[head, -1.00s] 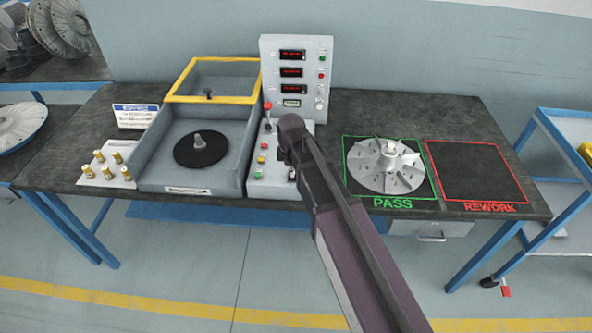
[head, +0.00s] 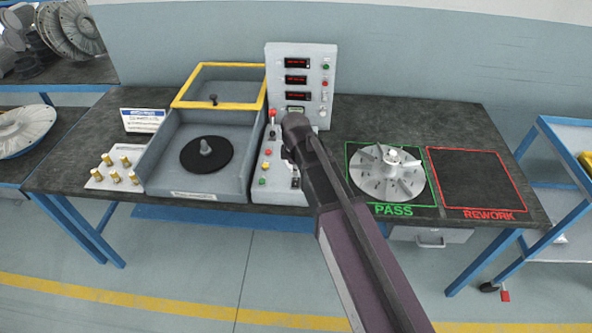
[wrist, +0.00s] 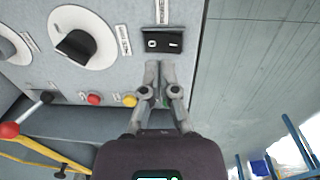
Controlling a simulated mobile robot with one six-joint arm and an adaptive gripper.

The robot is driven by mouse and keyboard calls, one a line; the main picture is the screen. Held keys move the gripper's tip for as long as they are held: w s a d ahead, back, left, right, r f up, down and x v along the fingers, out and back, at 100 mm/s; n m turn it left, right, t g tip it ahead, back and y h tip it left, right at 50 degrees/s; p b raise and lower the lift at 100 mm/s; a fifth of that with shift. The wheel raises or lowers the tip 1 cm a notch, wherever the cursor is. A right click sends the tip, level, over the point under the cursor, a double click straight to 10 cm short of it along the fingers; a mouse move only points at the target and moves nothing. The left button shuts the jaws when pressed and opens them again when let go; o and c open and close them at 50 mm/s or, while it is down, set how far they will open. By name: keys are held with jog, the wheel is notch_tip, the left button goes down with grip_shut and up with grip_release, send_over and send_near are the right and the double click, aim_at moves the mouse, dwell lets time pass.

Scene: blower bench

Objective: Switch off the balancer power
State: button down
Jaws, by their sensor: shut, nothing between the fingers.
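The balancer's control box (head: 278,188) stands at the right of the open balancer tub (head: 215,188). A black rocker switch (wrist: 163,41) with a round mark and a bar mark shows in the wrist view on the box's grey face; which side is pressed I cannot tell. My gripper (wrist: 160,68) is shut and empty, its fingertips just below the switch in that picture; whether they touch it I cannot tell. In the head view my arm hides the fingers. A black rotary knob (wrist: 75,46) on a white dial sits left of the switch in the wrist view.
Red (wrist: 94,99) and yellow (wrist: 130,100) buttons and a red-tipped lever (wrist: 9,130) are near my gripper. A display tower (head: 300,75) with lit red readouts stands behind. A finned rotor (head: 386,172) lies in the PASS square; the REWORK square (head: 478,178) is empty.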

aim_at(296, 179)
notch_tip(296, 179, up, 10)
jog(key=w+p, duration=0.1)
jog(key=p, duration=0.8)
jog(key=shift+w+r+p, duration=0.15)
jog(key=shift+r+p, duration=0.05)
jog(key=shift+p, duration=0.2)
jog(key=s+d+m, duration=0.6)
jog(key=d+m, duration=0.3)
jog(key=d, duration=0.2)
jog(key=s+d+m+g, duration=0.1)
jog(key=s+d+m, duration=0.6)
jog(key=d+m, duration=0.2)
jog(key=shift+d+f+b, duration=0.45)
jog(key=shift+d, duration=0.95)
